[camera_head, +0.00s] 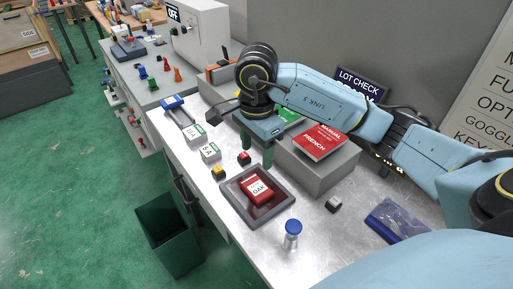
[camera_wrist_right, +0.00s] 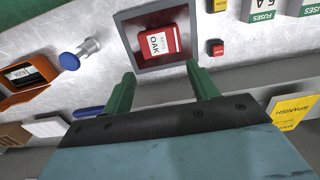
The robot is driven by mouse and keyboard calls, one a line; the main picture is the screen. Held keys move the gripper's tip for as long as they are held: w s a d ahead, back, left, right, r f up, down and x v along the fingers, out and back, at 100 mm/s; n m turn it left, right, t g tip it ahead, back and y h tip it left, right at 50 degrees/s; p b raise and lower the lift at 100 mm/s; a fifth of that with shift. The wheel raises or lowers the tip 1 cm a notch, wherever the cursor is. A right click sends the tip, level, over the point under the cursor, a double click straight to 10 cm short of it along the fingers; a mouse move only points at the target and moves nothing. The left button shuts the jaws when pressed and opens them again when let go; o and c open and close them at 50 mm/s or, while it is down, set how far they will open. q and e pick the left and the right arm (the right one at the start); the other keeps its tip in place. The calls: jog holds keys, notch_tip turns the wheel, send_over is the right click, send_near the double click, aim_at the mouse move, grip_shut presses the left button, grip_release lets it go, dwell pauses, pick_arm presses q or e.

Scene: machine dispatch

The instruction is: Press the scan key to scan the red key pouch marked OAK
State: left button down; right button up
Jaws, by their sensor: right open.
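The red key pouch marked OAK (camera_head: 259,189) lies flat inside a dark-rimmed tray (camera_head: 284,205) on the metal bench; the pouch also shows in the right wrist view (camera_wrist_right: 172,40). A red key (camera_head: 244,157) and a yellow key (camera_head: 218,172) sit beside the tray. The red key also shows in the wrist view (camera_wrist_right: 215,47), right of the tray. I cannot read which is the scan key. My right gripper (camera_head: 257,152) is open and empty, its green fingers (camera_wrist_right: 162,76) pointing down above the bench near the tray's far edge. My left gripper is not in view.
A grey box (camera_head: 318,172) bearing a red French manual (camera_head: 320,142) stands right of my gripper. A blue-topped stamp (camera_head: 291,235) and a small grey key (camera_head: 333,204) are on the near bench. White fuse boxes (camera_head: 209,152) stand left. A green bin (camera_head: 170,235) is below the edge.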

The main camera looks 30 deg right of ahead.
grip_shut()
jog(key=shift+a, duration=0.1)
dwell(1.2)
